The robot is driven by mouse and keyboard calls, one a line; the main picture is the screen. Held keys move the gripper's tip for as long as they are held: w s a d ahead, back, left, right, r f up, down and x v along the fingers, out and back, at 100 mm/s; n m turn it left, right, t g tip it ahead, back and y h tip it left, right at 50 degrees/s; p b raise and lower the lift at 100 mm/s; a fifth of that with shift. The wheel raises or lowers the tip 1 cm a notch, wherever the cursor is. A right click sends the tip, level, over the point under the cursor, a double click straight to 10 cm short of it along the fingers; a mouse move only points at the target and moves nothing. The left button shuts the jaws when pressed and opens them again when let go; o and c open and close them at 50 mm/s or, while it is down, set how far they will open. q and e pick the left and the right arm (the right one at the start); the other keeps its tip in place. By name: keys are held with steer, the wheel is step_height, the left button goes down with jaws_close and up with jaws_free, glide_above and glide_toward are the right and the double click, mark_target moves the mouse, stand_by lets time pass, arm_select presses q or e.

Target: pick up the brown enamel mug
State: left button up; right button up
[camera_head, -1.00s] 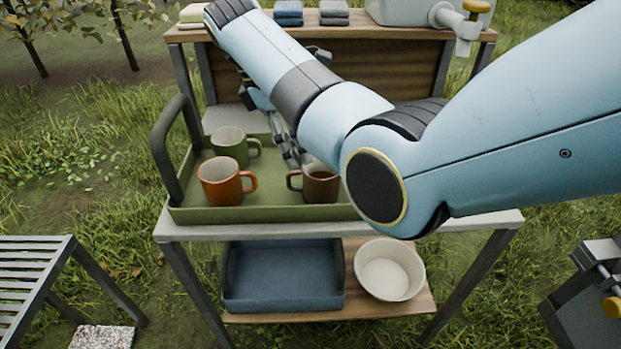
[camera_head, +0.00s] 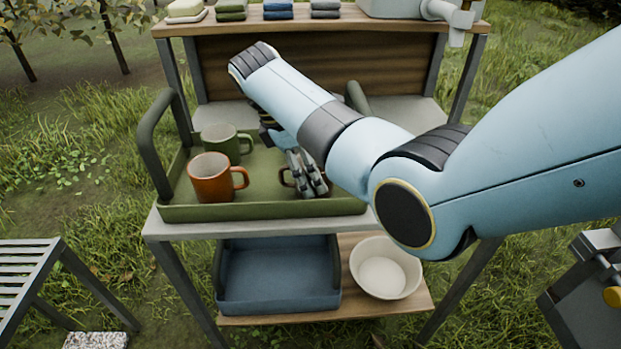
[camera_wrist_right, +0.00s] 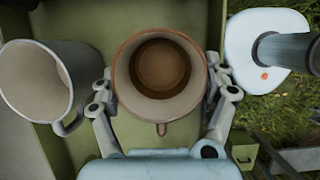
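The brown enamel mug (camera_head: 287,179) stands on the green tray (camera_head: 250,210), mostly hidden behind my right gripper (camera_head: 312,188) in the head view. In the right wrist view the mug (camera_wrist_right: 160,75) is seen from above, with a brown rim and a darker inside. Its handle points down towards the palm. My right gripper's fingers (camera_wrist_right: 163,95) are spread on either side of the mug, close to its walls. I see no clear grip on it. My left gripper is not in view.
An orange mug (camera_head: 212,178) and a green mug (camera_head: 223,141) stand left of the gripper on the tray. The tray's dark handle (camera_head: 152,150) rises at the left. A blue bin (camera_head: 280,275) and a white bowl (camera_head: 385,268) are on the lower shelf.

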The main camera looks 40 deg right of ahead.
steer(key=c, duration=0.8)
steer(key=shift+o, duration=0.2)
